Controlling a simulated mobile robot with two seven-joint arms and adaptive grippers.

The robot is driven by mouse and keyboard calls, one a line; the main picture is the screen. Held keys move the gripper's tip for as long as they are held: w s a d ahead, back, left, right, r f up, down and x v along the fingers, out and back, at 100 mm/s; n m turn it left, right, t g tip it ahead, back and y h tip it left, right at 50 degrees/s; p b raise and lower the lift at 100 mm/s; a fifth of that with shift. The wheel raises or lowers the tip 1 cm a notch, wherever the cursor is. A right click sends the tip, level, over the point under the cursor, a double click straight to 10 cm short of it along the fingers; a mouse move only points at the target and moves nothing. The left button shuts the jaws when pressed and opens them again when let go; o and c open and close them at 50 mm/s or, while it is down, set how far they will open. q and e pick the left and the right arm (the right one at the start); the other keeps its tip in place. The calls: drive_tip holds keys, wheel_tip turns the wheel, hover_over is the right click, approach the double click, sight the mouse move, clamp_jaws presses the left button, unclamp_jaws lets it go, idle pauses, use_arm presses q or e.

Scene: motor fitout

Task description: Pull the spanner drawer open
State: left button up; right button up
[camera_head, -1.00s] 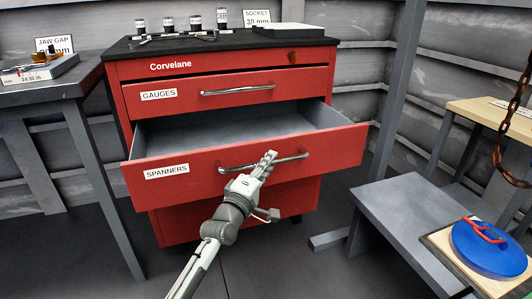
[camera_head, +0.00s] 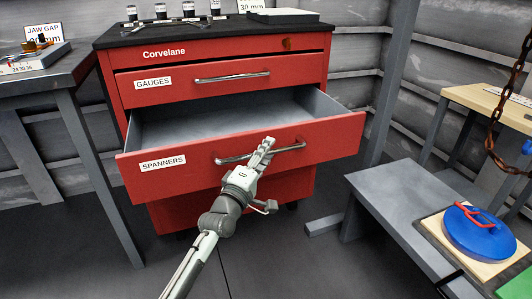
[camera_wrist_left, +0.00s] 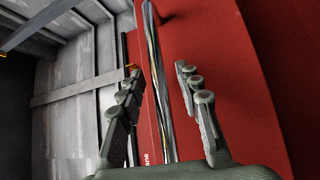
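The spanner drawer (camera_head: 240,160) is the red drawer labelled SPANNERS in the cabinet (camera_head: 225,55). It stands well out, and its grey inside (camera_head: 220,118) looks empty. Its metal handle (camera_head: 290,148) runs across the front. My left gripper (camera_head: 266,148) is at the middle of this handle. In the left wrist view the handle (camera_wrist_left: 158,85) passes between the two fingers of my left gripper (camera_wrist_left: 162,105). The fingers are spread, with a visible gap on each side of the bar. My right gripper is not in view.
The gauges drawer (camera_head: 270,88) above is shut. A grey table (camera_head: 60,75) stands left of the cabinet. A grey bench (camera_head: 395,205) on the right carries a board with a blue disc (camera_head: 478,235). A rusty chain (camera_head: 497,120) hangs at the right. Floor is clear before the cabinet.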

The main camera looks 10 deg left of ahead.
use_arm(q)
drive_tip(key=shift+s, duration=0.1)
drive_tip(key=v, duration=1.1)
drive_tip(key=shift+s, duration=0.4)
drive_tip(key=shift+a+f, duration=0.1)
drive_tip(key=shift+f, duration=0.05)
drive_tip(key=s+a+f+m+g+y+p, duration=0.25)
drive_tip(key=s+f+m+g, duration=0.35)
drive_tip(key=s+f, duration=0.3)
drive_tip(key=s+a+f+m+g+y+p, duration=0.1)
drive_tip(key=s+f+m+g+p, duration=0.2)
drive_tip(key=s+f+m+g, duration=0.65)
drive_tip(key=s+a+f+y, duration=0.1)
drive_tip(key=s+a+f, duration=0.4)
drive_tip(key=s, duration=0.2)
drive_tip(key=shift+a+f+g+y, duration=0.3)
drive_tip(key=shift+g+y, duration=0.05)
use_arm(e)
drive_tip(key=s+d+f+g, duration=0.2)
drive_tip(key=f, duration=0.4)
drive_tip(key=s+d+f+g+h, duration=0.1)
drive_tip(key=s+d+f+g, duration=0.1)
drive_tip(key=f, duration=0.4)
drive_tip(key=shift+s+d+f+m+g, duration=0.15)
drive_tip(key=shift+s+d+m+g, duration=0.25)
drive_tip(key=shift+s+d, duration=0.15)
